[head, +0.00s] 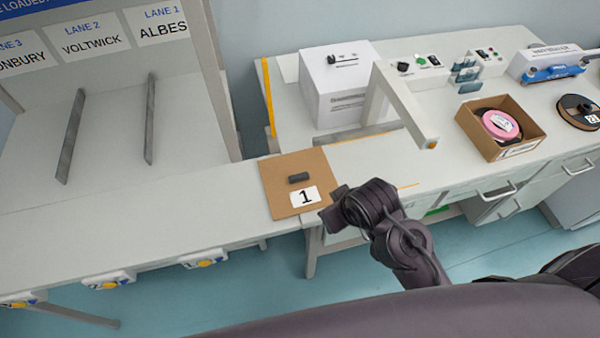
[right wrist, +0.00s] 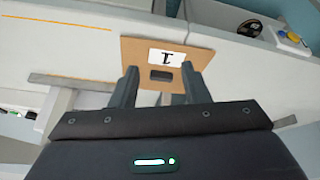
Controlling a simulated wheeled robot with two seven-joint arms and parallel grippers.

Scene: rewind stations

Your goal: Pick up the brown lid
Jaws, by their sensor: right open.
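The brown lid (head: 283,166) is a flat brown square with a dark handle (head: 299,177) and a white label reading 1. It lies at the right end of the left bench, by the joint with the right bench. My right gripper (head: 333,210) is at the lid's near right corner in the head view. In the right wrist view the gripper (right wrist: 157,84) is open and empty, and the lid (right wrist: 137,52) shows beyond the fingers. The handle (right wrist: 161,76) lines up between the fingertips; how far off it is I cannot tell. My left gripper is not in view.
A white box (head: 338,88) and a pale arm-like frame (head: 405,105) stand on the right bench. Further right are an open cardboard box (head: 530,130) holding a pink reel (head: 500,122) and a dark reel (head: 578,110). The left bench (head: 130,215) is clear left of the lid.

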